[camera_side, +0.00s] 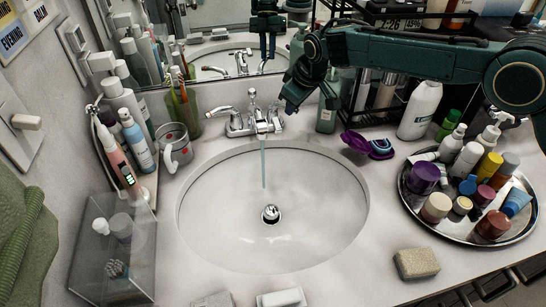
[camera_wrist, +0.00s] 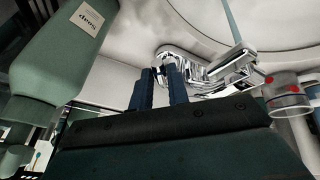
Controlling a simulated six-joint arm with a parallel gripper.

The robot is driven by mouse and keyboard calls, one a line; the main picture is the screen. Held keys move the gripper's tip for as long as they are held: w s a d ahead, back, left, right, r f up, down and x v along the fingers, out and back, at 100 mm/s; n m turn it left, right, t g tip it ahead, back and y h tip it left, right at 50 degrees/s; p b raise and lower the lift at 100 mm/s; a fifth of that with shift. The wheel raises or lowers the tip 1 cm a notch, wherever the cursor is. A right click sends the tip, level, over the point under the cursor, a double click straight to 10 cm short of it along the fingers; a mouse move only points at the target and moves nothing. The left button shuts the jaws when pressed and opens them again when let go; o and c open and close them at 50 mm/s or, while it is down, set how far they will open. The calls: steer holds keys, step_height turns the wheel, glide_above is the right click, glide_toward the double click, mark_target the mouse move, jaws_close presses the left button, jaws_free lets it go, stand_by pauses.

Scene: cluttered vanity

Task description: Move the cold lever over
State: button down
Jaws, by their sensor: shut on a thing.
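The chrome faucet (camera_side: 240,126) stands behind the sink, with a lever on each side of its spout. A thin stream of water (camera_side: 263,165) falls from the spout into the basin. My gripper (camera_side: 288,106) reaches down from the right to the right-hand lever (camera_side: 276,115), which I take as the cold one. In the wrist view my two dark blue fingers (camera_wrist: 160,72) are close together, shut on the end of that lever (camera_wrist: 168,52). The fingers hide part of the lever. The left lever (camera_side: 219,111) points out to the left.
A green soap bottle (camera_side: 326,112) stands close to my gripper on the right; it is large in the wrist view (camera_wrist: 60,48). A purple case (camera_side: 355,142), white bottle (camera_side: 420,108) and crowded round tray (camera_side: 412,203) are further right. A mug (camera_side: 175,146) stands left. The space above the basin (camera_side: 225,220) is clear.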

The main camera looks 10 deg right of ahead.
steer(key=shift+w+d+n+g+y, duration=0.15)
steer(key=shift+w+d+n+y, duration=0.25)
steer(key=shift+n, duration=0.5)
steer(key=shift+w+d+n+g+y, duration=0.15)
steer(key=shift+w+d+n+y, duration=0.2)
steer(key=shift+n, duration=0.55)
steer(key=c, duration=1.3)
jaws_free()
steer(key=shift+c, duration=0.2)
steer(key=shift+d+r, duration=0.1)
steer(key=shift+r, duration=0.05)
steer(key=v, duration=1.3)
steer(key=shift+s+r, duration=0.2)
steer(key=shift+r, duration=0.05)
